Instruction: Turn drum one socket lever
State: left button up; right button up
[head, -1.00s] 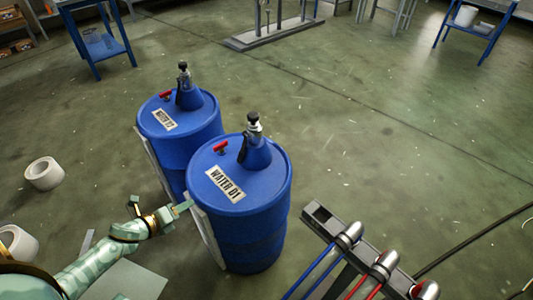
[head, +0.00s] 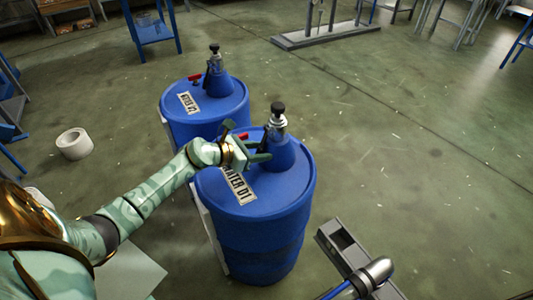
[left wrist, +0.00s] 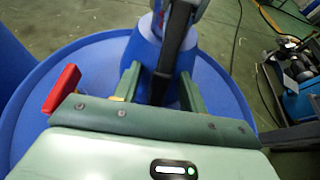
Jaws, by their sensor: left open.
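Drum one is the blue drum (head: 262,235) labelled WATER 01 (head: 238,184). On its lid stands a blue cone-shaped socket (head: 281,152) with a metal and black top. The dark socket lever (head: 265,140) runs down the socket's left side. My left gripper (head: 254,144) is over the lid, at the socket's left side. In the left wrist view the open fingers (left wrist: 160,85) stand on either side of the black lever (left wrist: 174,50), with the blue socket behind. I cannot tell whether a finger touches it. My right gripper is out of view.
A red handle (left wrist: 62,90) on the lid is close beside my left gripper. A second blue drum (head: 190,125), WATER 02, stands behind drum one. A metal rack (head: 350,255) is at the lower right. A white roll (head: 74,144) lies on the floor. The floor at right is mostly clear.

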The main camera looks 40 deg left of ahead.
pick_arm(q)
jog(key=shift+x, duration=0.9)
